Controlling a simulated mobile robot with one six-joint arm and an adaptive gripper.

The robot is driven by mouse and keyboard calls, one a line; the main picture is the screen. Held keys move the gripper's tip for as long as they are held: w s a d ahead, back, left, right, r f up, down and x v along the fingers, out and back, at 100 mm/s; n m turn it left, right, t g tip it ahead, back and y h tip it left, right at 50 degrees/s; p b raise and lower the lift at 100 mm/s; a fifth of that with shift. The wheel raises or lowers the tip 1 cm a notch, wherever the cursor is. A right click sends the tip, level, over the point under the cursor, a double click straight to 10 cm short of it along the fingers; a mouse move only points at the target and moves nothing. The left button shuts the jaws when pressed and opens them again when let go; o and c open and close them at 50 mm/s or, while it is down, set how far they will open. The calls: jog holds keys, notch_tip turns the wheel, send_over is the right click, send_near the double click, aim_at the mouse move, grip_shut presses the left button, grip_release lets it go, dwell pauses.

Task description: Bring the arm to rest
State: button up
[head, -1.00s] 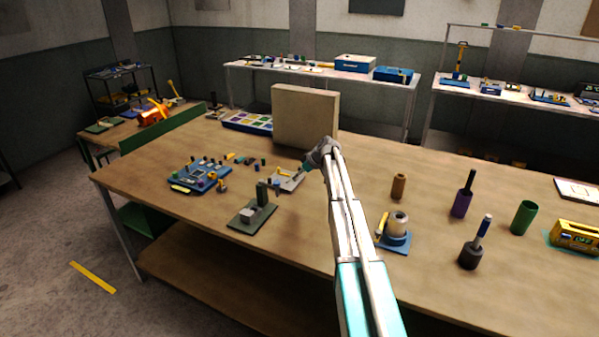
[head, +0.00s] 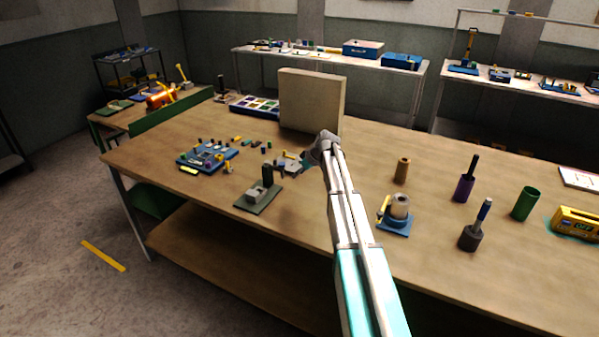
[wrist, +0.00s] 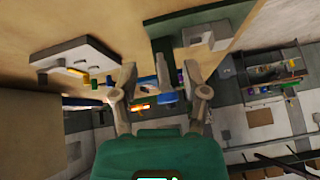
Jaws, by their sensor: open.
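My arm reaches out over the workbench (head: 290,215) in the head view. My gripper (head: 312,165) is at its far end, partly hidden behind my wrist, near a small grey plate (head: 288,163). In the wrist view my gripper (wrist: 160,80) has its two fingers spread apart with nothing clearly held between them. A pale plate (wrist: 75,55) with small parts lies to the left of the fingers in that view. The height of the fingers above the bench is hard to tell.
A blue fixture (head: 205,156) and a grey-green press block (head: 258,197) stand left of my arm. A beige upright panel (head: 310,102) is behind it. A blue stand (head: 395,222), a purple cup (head: 464,188), a green cup (head: 525,204) and a yellow box (head: 577,222) stand to the right.

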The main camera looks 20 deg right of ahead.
dwell(0.4)
jog(key=s+a+f+m+g+h, duration=0.1)
jog(key=s+a, duration=0.3)
jog(key=s, duration=0.8)
jog(key=s+a+f+m+g+h, duration=0.1)
jog(key=s+a, duration=0.4)
jog(key=s, duration=0.8)
jog(key=s+a+f+m+g+h, duration=0.1)
jog(key=s+a+m+g+h, duration=0.1)
jog(key=s, duration=1)
jog(key=a+m+h, duration=0.1)
jog(key=a+m, duration=0.1)
jog(key=shift+s+a+m, duration=0.25)
jog(key=shift+a+m, duration=0.1)
jog(key=shift+m, duration=0.05)
jog(key=shift+f, duration=0.1)
